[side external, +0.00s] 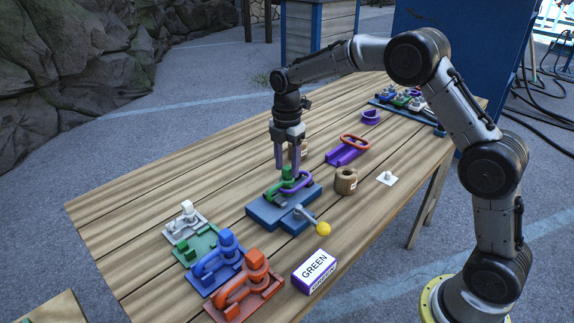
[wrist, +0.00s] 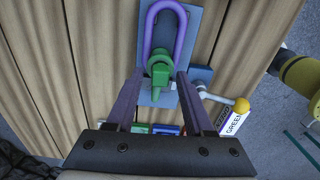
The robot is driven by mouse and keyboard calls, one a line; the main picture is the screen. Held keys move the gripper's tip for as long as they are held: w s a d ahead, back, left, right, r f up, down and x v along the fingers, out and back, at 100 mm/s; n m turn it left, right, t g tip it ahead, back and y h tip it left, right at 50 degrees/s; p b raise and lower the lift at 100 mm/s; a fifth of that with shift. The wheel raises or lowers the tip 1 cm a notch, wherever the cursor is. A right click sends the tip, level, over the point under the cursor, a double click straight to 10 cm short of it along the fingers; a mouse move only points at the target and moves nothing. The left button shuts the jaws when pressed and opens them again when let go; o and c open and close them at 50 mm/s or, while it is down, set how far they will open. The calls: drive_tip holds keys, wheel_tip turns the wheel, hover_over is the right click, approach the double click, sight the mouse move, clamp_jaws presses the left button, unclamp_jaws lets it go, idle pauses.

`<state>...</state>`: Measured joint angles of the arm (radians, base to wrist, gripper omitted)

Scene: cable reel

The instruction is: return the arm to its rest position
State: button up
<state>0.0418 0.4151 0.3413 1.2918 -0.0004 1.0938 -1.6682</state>
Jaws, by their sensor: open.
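My gripper (side external: 279,165) is open above a blue base block (side external: 262,213) on the wooden table. A green clamp-like part (side external: 287,183) stands on the block, with a purple oval loop (side external: 303,181) beside it. In the wrist view the green part (wrist: 160,70) lies between and just beyond my fingertips (wrist: 155,80). The purple loop (wrist: 148,30) extends away from it there. The fingers appear clear of both, though the exact gap is hard to tell.
A lever with a yellow knob (side external: 323,229) sticks out at the block's front. A GREEN box (side external: 314,270), tan cup (side external: 346,181), orange fixture (side external: 247,285), blue fixture (side external: 218,262) and purple holder (side external: 347,154) stand around. The table's left far part is clear.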

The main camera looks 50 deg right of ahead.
drive_tip(key=shift+r, duration=2.05)
